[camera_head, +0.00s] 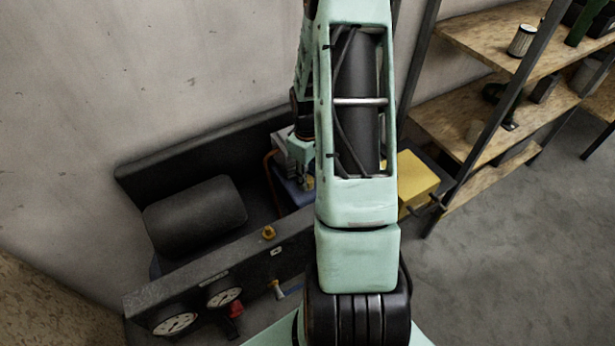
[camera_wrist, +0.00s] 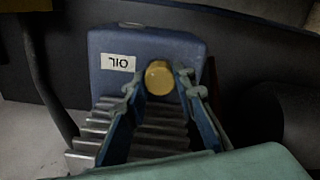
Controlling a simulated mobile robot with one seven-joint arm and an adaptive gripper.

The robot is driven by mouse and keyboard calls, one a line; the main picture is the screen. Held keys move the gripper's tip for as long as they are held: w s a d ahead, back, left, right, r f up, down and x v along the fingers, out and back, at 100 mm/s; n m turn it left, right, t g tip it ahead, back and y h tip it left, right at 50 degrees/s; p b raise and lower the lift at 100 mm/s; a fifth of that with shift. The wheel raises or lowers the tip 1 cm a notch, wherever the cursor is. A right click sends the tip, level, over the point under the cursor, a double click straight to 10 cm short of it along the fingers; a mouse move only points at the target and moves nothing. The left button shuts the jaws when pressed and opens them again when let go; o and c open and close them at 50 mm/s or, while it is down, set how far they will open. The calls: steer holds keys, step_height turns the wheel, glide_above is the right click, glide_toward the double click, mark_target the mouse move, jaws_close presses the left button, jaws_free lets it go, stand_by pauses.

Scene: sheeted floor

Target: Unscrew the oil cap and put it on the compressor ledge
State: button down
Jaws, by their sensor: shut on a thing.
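The round yellow oil cap (camera_wrist: 158,77) shows in the wrist view, against the front of a blue block (camera_wrist: 175,45) with a white label reading OIL. My gripper (camera_wrist: 157,80) has its two fingers on either side of the cap and is shut on it. I cannot tell whether the cap is still seated in the block. In the head view my gripper (camera_head: 304,184) is down at the blue block (camera_head: 291,196), largely behind my arm, and the cap is not clear there. The dark compressor (camera_head: 196,216) lies left of it, with a long front ledge (camera_head: 220,262).
Two round gauges (camera_head: 176,323), a red knob (camera_head: 236,309) and a brass fitting (camera_head: 268,232) are on the compressor's front. A yellow box (camera_head: 411,184) stands right of my arm. Wooden shelves (camera_head: 470,150) stand at the right. The grey floor (camera_head: 520,250) is clear.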

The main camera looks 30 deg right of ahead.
steer(key=n+p, duration=0.1)
steer(key=n, duration=0.4)
steer(key=shift+r, duration=0.1)
steer(key=n+p, duration=0.2)
steer(key=n, duration=0.2)
steer(key=shift+r+n+p, duration=0.1)
steer(key=shift+n+p, duration=0.2)
steer(key=shift+n, duration=0.1)
steer(key=c, duration=2.3)
jaws_free()
steer(key=shift+f, duration=0.25)
jaws_close()
steer(key=shift+r, duration=0.2)
steer(key=shift+r+p, duration=1.85)
steer(key=shift+r, duration=0.5)
steer(key=shift+r, duration=0.15)
